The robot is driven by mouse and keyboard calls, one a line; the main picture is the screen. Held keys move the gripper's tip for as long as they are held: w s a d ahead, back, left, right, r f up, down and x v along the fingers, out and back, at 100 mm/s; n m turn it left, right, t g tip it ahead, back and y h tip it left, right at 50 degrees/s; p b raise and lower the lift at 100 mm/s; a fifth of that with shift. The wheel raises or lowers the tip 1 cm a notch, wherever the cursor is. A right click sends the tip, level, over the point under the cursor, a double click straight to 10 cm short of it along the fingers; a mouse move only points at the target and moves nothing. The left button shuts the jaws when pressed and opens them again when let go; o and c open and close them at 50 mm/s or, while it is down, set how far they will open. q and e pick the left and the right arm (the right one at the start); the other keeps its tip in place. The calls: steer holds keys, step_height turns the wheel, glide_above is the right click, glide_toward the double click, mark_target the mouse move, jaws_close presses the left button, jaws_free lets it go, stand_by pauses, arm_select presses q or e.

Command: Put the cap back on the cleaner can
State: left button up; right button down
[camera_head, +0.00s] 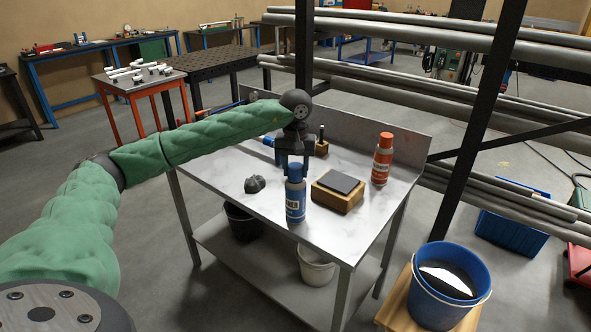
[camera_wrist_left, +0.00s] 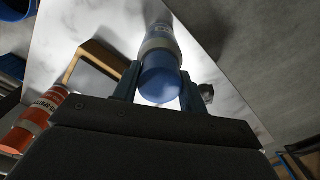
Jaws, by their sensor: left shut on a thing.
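A blue cleaner can (camera_head: 295,204) with a pale label stands upright near the front edge of the metal worktable (camera_head: 235,168). Its blue cap (camera_head: 295,172) is at the top of the can, in line with it. My left gripper (camera_head: 295,167) points down over the can and is shut on the cap. In the left wrist view the cap (camera_wrist_left: 160,82) sits between the two fingers (camera_wrist_left: 158,88), with the can's grey collar (camera_wrist_left: 160,45) directly beyond it. I cannot tell whether the cap is fully seated. My right gripper is not in view.
A wooden block with a dark slab (camera_head: 338,190) stands just right of the can. An orange can (camera_head: 382,160) stands farther right. A dark lump (camera_head: 255,184) lies to the left. A wooden-based tool (camera_head: 321,145) is behind. A blue bucket (camera_head: 425,300) stands beyond the table's right side.

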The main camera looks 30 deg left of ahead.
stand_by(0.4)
arm_select(q)
steer(key=o, duration=1.5)
steer(key=shift+r, duration=0.1)
steer(key=shift+r+p, duration=0.9)
steer(key=shift+r, duration=2.75)
jaws_close()
steer(key=shift+f+b, duration=1.65)
steer(key=shift+f, duration=0.45)
